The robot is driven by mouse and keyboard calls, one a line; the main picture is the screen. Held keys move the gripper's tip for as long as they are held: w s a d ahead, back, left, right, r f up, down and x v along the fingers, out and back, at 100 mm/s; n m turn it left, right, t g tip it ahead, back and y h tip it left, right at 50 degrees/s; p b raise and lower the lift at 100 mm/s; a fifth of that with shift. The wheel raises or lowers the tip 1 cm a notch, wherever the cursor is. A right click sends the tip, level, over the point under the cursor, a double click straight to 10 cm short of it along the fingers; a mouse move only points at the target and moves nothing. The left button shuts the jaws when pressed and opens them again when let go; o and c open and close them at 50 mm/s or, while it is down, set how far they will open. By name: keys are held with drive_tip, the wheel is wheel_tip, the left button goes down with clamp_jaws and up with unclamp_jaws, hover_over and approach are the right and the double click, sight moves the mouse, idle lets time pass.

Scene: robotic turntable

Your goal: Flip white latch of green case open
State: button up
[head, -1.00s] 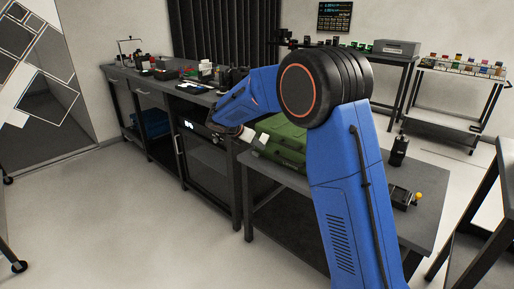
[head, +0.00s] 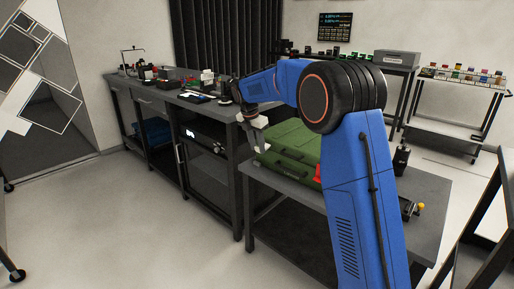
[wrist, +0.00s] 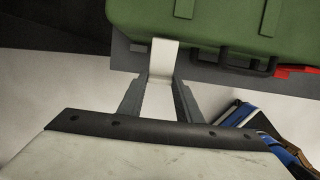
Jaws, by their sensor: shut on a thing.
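The green case (head: 292,140) lies on the dark table at the centre of the head view. In the wrist view its green side (wrist: 220,20) fills the top. A white latch (wrist: 163,58) hangs off the case edge, left of a dark handle (wrist: 247,62). My gripper (wrist: 161,82) is closed on the lower end of the white latch, with a fingertip on each side. In the head view my gripper (head: 260,145) is at the left front corner of the case. The latch is too small to make out there.
A red latch (wrist: 291,71) sits right of the handle. The dark table (head: 290,188) bears the case, with a black cylinder (head: 401,158) further right. A long workbench (head: 170,92) with small items stands behind left. The floor in front is free.

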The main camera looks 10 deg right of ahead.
idle(0.3)
drive_tip(key=o, duration=1)
drive_tip(key=shift+o, duration=0.2)
drive_tip(key=v, duration=1.7)
drive_tip(key=shift+r, duration=0.2)
drive_tip(key=shift+s+a, duration=0.1)
